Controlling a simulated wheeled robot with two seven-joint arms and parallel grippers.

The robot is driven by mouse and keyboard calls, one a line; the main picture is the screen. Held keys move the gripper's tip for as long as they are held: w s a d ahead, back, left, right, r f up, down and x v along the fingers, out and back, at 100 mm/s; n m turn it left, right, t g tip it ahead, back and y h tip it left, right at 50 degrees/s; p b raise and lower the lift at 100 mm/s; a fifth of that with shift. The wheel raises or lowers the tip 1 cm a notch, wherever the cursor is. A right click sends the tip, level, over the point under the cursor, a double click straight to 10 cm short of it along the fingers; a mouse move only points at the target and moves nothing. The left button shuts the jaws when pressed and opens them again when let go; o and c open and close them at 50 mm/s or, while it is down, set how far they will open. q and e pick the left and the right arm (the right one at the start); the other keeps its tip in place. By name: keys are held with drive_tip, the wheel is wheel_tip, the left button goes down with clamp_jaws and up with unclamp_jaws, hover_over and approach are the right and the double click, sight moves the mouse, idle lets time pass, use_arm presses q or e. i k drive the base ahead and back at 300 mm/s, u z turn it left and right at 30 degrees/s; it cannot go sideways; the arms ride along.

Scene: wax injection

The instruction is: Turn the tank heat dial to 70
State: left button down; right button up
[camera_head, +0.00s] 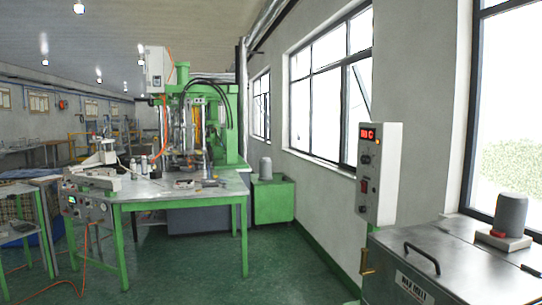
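The metal wax tank (385,265) stands at the lower right, with a dark lid handle (422,258) and a label on its front that seems to read "WAX MELT". A pale upright control box (385,175) rises at its back left. Its red lit display (368,133) is too small to read surely. Below the display is a small dark dial (366,160), whose setting I cannot read. A red switch (364,186) and another dark fitting (362,209) sit lower. Neither of my grippers is in view.
A grey motor-like unit (511,215) stands on the tank top. A brass tap (367,262) is at its left side. A green-legged workbench (165,190) with a green machine (195,110) stands at left. Open green floor (205,275) lies between bench and tank.

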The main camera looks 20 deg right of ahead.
sight(365, 159)
drive_tip(key=u, duration=0.4)
drive_tip(key=i, duration=1.45)
drive_tip(key=z, duration=0.35)
